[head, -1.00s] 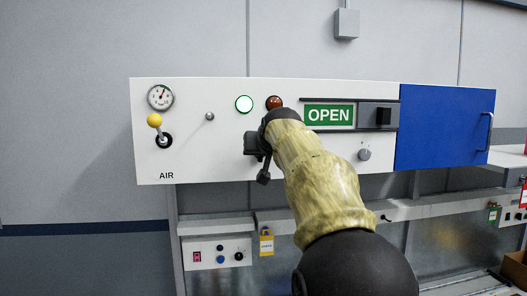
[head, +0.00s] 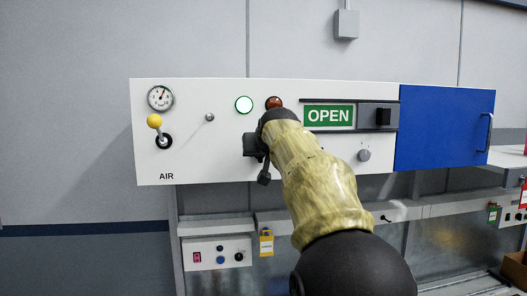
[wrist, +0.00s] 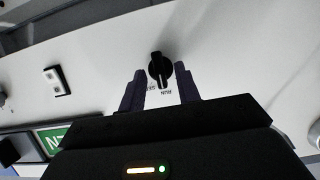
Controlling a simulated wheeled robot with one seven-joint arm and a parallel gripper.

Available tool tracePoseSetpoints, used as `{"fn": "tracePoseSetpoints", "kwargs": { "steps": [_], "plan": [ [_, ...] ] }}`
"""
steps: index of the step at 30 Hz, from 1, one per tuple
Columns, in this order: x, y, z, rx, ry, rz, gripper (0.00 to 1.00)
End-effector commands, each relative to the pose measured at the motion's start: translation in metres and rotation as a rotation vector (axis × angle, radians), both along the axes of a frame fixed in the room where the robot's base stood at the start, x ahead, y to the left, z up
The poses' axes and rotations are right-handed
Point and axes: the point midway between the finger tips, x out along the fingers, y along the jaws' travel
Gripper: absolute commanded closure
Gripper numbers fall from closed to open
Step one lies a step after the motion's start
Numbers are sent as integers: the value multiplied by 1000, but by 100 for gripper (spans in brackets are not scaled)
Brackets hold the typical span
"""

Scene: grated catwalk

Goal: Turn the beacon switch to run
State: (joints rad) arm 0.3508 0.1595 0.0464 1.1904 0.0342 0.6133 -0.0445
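The beacon switch (wrist: 160,69) is a black rotary knob on the white panel. In the wrist view its handle stands roughly upright in the picture, with small upside-down lettering below it, including RUN toward the right. I cannot tell for sure which label it points to. My gripper (wrist: 160,78) is open, its two dark fingers on either side of the knob with gaps visible. In the head view my gripper (head: 253,145) is close to the panel below the lamps, and the switch is hidden behind it.
A blue door (head: 440,128) is at right.

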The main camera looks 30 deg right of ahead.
Motion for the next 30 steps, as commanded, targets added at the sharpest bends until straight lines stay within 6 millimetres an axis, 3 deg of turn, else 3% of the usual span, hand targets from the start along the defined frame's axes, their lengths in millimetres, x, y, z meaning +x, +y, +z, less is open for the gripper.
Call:
{"fn": "tracePoseSetpoints", "kwargs": {
  "steps": [8, 30],
  "plan": [
    [-20, 6, 7, -1, -3, 0, 67],
    [-145, 42, 62, -2, -5, 0, 67]
  ]
}}
